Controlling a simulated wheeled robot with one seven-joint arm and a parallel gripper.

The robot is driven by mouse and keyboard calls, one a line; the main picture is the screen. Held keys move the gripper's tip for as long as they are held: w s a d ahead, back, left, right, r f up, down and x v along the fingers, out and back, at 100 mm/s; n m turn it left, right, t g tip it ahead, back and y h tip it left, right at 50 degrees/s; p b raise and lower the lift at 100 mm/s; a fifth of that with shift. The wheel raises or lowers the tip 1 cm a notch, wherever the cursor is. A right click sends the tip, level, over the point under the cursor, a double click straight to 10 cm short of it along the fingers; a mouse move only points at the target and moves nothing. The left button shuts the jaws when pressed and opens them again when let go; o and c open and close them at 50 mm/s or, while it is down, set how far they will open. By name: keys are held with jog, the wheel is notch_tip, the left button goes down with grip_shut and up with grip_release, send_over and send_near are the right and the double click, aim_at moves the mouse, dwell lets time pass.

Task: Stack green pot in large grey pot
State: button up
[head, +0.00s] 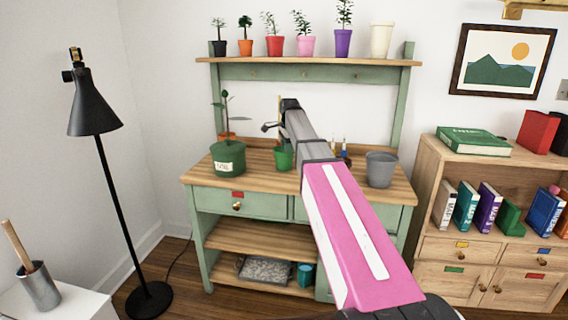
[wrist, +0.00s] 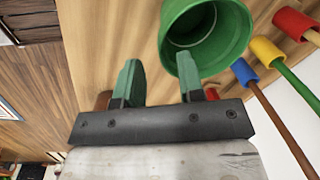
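The green pot (head: 284,158) stands on the workbench, left of my arm. In the wrist view the green pot (wrist: 225,40) is large at the top, its round mouth empty. My gripper is open, with two green fingers (wrist: 158,75) apart and only bare wood visible between them. The right finger overlaps the pot's near rim in the picture; I cannot tell whether it touches. In the head view my gripper (head: 270,127) is above and slightly left of the pot. The large grey pot (head: 381,169) stands upright at the bench's right side, apart from my gripper.
A larger dark green labelled planter (head: 228,159) stands left on the workbench (head: 340,187). Tools with blue (wrist: 243,72), yellow (wrist: 267,50) and red (wrist: 294,23) ends lie close right of the pot. A shelf (head: 320,62) with several small pots spans above.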

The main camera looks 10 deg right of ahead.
aim_at(286, 157)
jog(key=shift+w+a+f, duration=0.1)
jog(key=shift+w+f, duration=0.1)
jog(key=shift+f, duration=0.9)
jog(key=shift+w+a+f, duration=0.1)
jog(key=shift+w+f, duration=0.1)
jog(key=shift+f, duration=0.85)
jog(key=shift+w+a+f, duration=0.1)
jog(key=shift+w+f, duration=0.1)
jog(key=shift+f, duration=0.9)
grip_shut()
